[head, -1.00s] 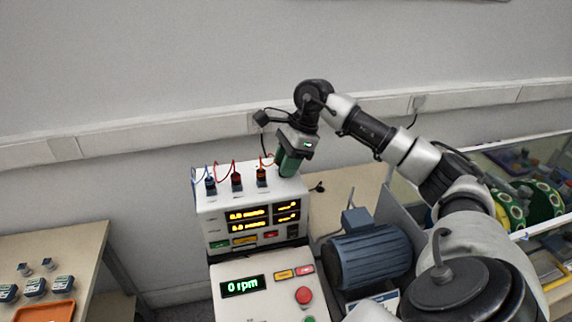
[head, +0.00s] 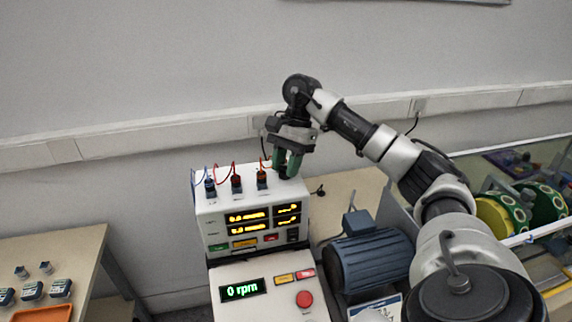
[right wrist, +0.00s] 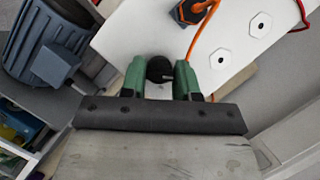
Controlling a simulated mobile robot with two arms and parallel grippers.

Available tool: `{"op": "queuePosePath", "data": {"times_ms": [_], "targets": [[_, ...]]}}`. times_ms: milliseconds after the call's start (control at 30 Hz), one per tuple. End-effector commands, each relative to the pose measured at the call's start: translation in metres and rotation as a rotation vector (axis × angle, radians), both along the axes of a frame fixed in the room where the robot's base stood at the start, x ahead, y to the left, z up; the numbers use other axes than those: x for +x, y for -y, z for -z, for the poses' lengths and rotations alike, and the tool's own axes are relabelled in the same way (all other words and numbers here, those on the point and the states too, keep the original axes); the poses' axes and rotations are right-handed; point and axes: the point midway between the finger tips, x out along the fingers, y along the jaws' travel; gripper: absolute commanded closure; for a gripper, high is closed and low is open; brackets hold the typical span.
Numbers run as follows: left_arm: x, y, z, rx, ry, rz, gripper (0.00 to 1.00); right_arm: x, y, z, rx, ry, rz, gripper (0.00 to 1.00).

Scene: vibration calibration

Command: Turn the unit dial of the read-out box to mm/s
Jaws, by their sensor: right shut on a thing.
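The read-out box (head: 208,213) is white, with lit yellow displays on its front and several plugged sensor units on top. My right gripper (head: 288,166) is over the right end of the box top. In the right wrist view its green fingers (right wrist: 160,80) are shut on a round black dial (right wrist: 160,69) with a pale pointer mark. In the head view the fingers hide the dial. The unit labels around the dial cannot be read. My left gripper is not in view.
An orange cable and plug (right wrist: 190,10) are close to the dial, with white hexagonal sockets (right wrist: 261,24) beside them. A blue motor (head: 370,262) stands right of the box. A control panel (head: 262,271) reading 0 rpm is in front. A side table (head: 70,250) is at left.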

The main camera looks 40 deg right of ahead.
Motion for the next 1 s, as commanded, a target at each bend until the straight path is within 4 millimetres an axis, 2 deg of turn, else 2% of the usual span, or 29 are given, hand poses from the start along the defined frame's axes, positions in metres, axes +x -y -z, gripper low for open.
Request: {"op": "queuePosePath", "data": {"times_ms": [400, 433, 600, 867, 1000], "targets": [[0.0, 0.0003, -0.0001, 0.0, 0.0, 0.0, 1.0, 0.0006, 0.0006, -0.0024, 0.0, 0.007, -0.006, 0.93], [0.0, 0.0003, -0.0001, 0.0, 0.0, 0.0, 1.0, 0.0006, 0.0006, -0.0024, 0.0, 0.007, -0.006, 0.68], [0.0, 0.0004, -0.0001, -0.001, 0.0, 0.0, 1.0, 0.0005, 0.0004, -0.0016, 0.0, 0.005, -0.007, 0.45], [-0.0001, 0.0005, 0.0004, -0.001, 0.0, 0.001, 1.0, 0.0004, 0.0004, -0.0013, -0.001, 0.002, -0.007, 0.45], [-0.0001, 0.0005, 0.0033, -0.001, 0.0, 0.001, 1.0, 0.0021, 0.0042, -0.0108, 0.0, 0.006, -0.005, 0.45]]}}
